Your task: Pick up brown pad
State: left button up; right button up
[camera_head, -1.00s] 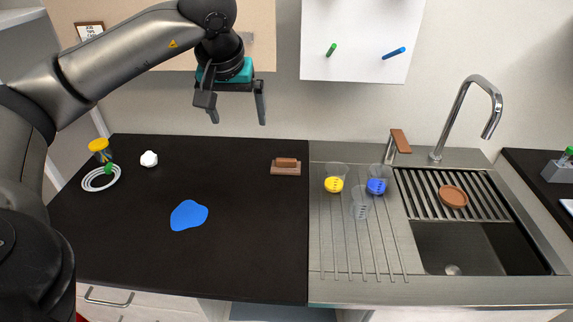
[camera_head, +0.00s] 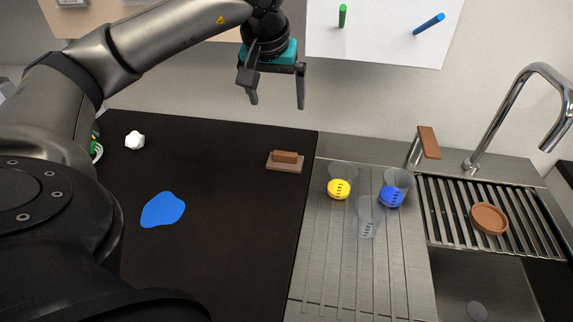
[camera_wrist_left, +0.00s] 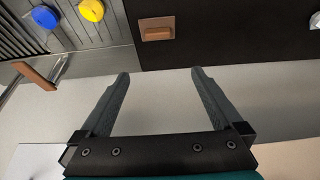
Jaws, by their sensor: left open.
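The brown pad (camera_head: 285,161) is a small rectangular block with a raised grip on top. It lies flat near the right edge of the black counter, and it also shows at the top of the left wrist view (camera_wrist_left: 156,29). My left gripper (camera_head: 277,102) hangs open and empty above and behind the pad, in front of the wall. In the left wrist view its two fingers (camera_wrist_left: 160,73) are spread apart with nothing between them, and the pad is beyond them, not touched. My right gripper is in neither view.
A blue patch (camera_head: 163,210) and a white lump (camera_head: 135,140) lie on the black counter. A round brown dish (camera_head: 489,218) sits on the rack.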

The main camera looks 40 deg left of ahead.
pick_arm(q)
notch_tip(320, 180, down, 4)
jog(key=b, duration=0.5)
send_over(285, 153)
jog(key=s, duration=0.2)
jog(key=f, duration=0.9)
jog(key=shift+s+d, duration=0.1)
jog(key=shift+d, duration=0.3)
jog(key=shift+f, duration=0.45)
jog(key=x, duration=0.3)
jog(key=shift+w+d+f+b, duration=0.1)
jog(key=shift+w+f+b, duration=0.1)
jog(key=shift+f+b, duration=0.15)
jog(key=shift+w+f, duration=0.1)
jog(key=shift+f, duration=0.2)
jog(key=c, duration=1.2)
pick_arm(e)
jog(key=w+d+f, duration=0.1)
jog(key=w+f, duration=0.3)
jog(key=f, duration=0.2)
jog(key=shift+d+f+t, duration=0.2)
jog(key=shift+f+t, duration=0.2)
